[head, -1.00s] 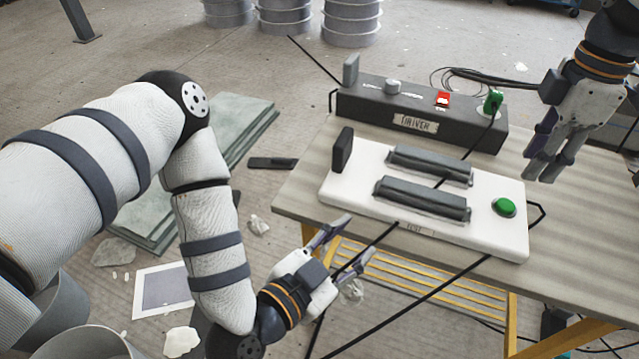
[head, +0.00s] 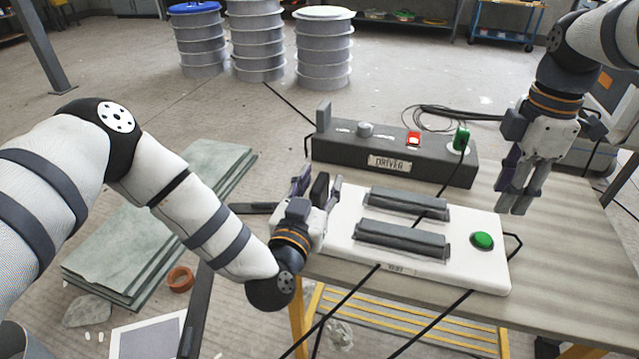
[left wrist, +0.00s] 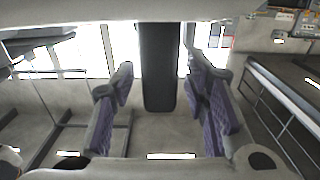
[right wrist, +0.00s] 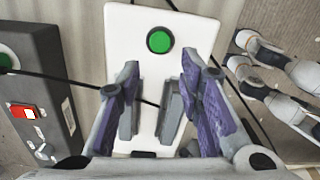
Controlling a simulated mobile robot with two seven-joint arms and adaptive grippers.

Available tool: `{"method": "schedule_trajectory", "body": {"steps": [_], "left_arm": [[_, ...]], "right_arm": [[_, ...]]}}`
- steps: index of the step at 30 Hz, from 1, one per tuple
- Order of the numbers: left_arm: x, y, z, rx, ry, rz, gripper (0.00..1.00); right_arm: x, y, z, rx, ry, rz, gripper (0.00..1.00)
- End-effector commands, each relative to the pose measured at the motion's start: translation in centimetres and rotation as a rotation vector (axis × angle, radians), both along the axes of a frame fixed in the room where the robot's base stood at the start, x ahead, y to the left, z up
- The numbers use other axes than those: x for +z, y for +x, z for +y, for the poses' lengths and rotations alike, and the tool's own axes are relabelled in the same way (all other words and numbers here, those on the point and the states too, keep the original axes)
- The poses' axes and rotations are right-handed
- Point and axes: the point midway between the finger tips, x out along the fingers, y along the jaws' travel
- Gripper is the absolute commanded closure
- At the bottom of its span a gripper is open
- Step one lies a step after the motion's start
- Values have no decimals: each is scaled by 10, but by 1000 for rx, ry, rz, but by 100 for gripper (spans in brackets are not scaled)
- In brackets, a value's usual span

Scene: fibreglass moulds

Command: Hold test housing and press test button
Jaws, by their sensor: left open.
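The white test housing (head: 340,240) lies on the table, with a green button (head: 482,241) near its right end and a dark upright tab (head: 319,190) at its left end. My left gripper (head: 316,186) is open at that tab. In the left wrist view the tab (left wrist: 160,70) stands between the two spread fingers, with gaps on both sides. My right gripper (head: 516,195) is above the table, behind and right of the button. In the right wrist view it is open and empty, and the green button (right wrist: 159,41) shows beyond the fingertips.
Two dark grey ribbed bars (head: 402,239) lie on the housing. The dark driver box (head: 340,150), with a red switch (head: 413,139) and a green plug (head: 461,138), stands behind it. Black cables cross the table. The table's right part (head: 560,265) is clear.

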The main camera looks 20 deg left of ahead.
Motion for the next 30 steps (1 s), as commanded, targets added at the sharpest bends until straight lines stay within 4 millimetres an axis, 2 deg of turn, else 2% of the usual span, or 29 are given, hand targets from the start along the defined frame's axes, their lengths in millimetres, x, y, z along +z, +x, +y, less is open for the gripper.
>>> {"method": "schedule_trajectory", "body": {"steps": [8, 13, 17, 21, 30], "left_arm": [[0, 2, 0, -1, 0, 1, 61], [0, 1, 0, -1, 0, 1, 99], [0, 1, 0, -1, 1, 1, 100], [0, 1, 0, -1, 1, 1, 100], [-1, 1, 0, -1, 1, 2, 100]], "right_arm": [[0, 0, 0, 0, 0, 0, 67], [0, 0, 0, 0, 0, 0, 67], [0, 0, 0, 0, 0, 0, 69], [0, 0, 0, 0, 0, 0, 100], [0, 0, 0, 0, 0, 0, 100]]}}
